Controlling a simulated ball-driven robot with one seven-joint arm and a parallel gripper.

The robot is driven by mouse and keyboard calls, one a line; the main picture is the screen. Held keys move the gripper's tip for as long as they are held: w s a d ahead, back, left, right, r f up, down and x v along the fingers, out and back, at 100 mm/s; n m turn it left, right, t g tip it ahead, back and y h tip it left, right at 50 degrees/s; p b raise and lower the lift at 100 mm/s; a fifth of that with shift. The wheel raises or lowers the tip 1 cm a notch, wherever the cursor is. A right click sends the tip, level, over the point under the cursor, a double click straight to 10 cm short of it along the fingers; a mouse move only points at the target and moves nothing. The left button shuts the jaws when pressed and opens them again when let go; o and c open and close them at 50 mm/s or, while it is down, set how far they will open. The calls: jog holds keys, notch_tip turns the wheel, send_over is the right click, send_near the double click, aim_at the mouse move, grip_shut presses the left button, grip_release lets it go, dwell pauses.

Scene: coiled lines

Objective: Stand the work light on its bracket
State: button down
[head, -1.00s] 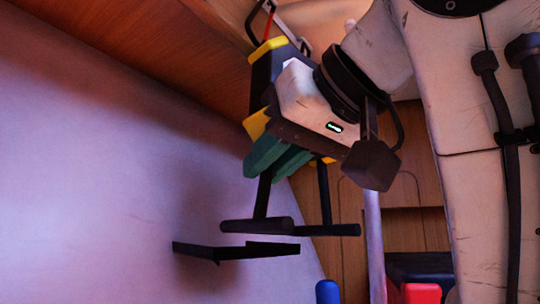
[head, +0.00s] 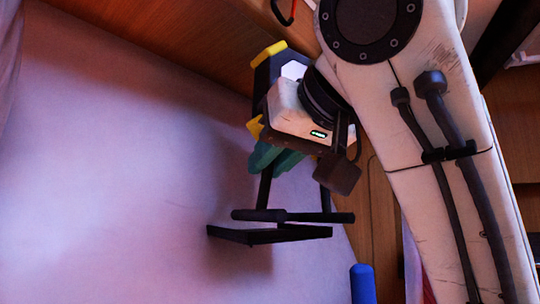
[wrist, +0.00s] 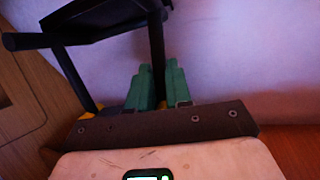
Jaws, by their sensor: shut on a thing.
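The work light (head: 264,75) has a dark body with yellow corners and a black tubular stand with foot bars (head: 300,216). It hangs upright, foot bars lowest, in front of a pale wall. The bracket (head: 270,235) is a thin black ledge on the wall. The foot bars show just above it, with a narrow gap in the picture.
Wood panelling (head: 180,30) runs along the top, and more wood stands right of the light. A blue rounded object (head: 362,284) is at the bottom. The pale wall left of the bracket is bare.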

jog(key=shift+w+a+f+p, duration=0.1)
jog(key=shift+w+a+p, duration=0.5)
jog(key=shift+w+a, duration=0.65)
jog(key=shift+w+a+p, duration=0.6)
jog(key=shift+w+a, duration=0.3)
jog(key=shift+w, duration=0.55)
jog(key=shift+d, duration=0.25)
jog(key=shift+f+b, duration=0.3)
jog(key=shift+f, duration=0.35)
jog(key=c, duration=1)
grip_release()
jog(key=shift+o, duration=0.2)
jog(key=shift+w+f, duration=0.1)
jog(key=shift+f, duration=0.1)
jog(key=b+v, duration=0.3)
jog(key=v, duration=0.7)
jog(key=shift+s+r, duration=0.25)
jog(key=shift+s, duration=0.1)
jog(key=shift+d, duration=0.1)
